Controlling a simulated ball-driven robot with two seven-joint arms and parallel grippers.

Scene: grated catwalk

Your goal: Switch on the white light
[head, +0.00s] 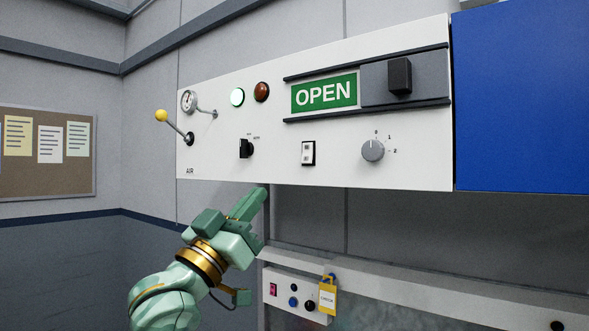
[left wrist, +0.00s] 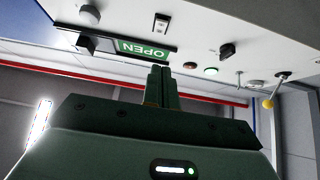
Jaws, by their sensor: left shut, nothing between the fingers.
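A white rocker switch in a black frame (head: 308,153) and a grey numbered knob (head: 373,150) are further right. My left gripper (head: 260,194) is shut and empty, at the panel's lower edge below the black switch. My right gripper is out of view.
A dark red-brown light (head: 261,92) sits beside the white light. A yellow-balled lever (head: 162,115) and a gauge (head: 188,101) stick out at left. A black-handled slider (head: 399,76) is beside the OPEN sign (head: 324,93). A small lower box (head: 297,292) carries a yellow padlock (head: 327,298).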

